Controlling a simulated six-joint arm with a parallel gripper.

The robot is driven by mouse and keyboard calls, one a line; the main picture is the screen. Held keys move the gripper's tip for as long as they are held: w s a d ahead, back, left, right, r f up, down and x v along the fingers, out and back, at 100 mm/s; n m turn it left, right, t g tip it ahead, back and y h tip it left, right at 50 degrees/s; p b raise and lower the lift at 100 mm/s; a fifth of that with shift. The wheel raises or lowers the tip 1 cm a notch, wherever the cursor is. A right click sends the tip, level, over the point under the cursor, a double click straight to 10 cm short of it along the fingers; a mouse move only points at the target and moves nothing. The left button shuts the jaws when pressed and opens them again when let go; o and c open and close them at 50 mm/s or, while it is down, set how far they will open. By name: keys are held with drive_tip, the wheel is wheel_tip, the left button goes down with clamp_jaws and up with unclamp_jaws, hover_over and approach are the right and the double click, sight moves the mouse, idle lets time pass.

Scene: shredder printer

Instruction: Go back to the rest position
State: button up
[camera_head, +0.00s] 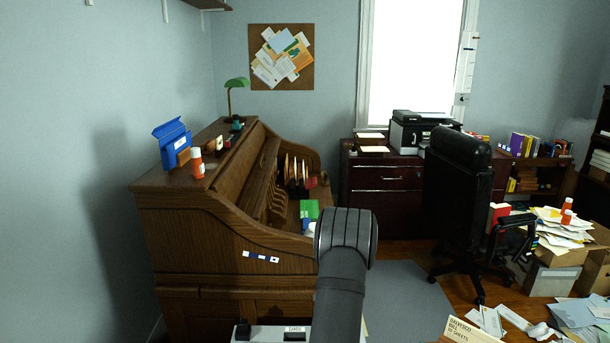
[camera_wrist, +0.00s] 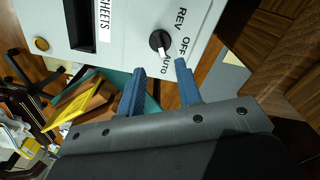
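My gripper (camera_wrist: 159,66) shows in the wrist view as two blue fingers spread apart with nothing between them. It is open, just short of a black dial (camera_wrist: 160,41) on a pale grey shredder panel (camera_wrist: 120,30). I see no clear contact between the fingers and the dial. In the head view, my dark arm (camera_head: 345,250) reaches up from the bottom centre, and my gripper is hidden. The shredder's top (camera_head: 270,334) shows at the bottom edge.
A wooden roll-top desk (camera_head: 190,240) stands at the left. A black office chair (camera_head: 458,190) is right of centre, before a dark cabinet (camera_head: 385,200) with a printer (camera_head: 420,130). Boxes and loose papers clutter the right. A grey mat (camera_head: 410,295) lies on the floor.

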wheel_tip(320, 180, down, 8)
drive_tip(key=shift+r, duration=0.1)
idle(0.4)
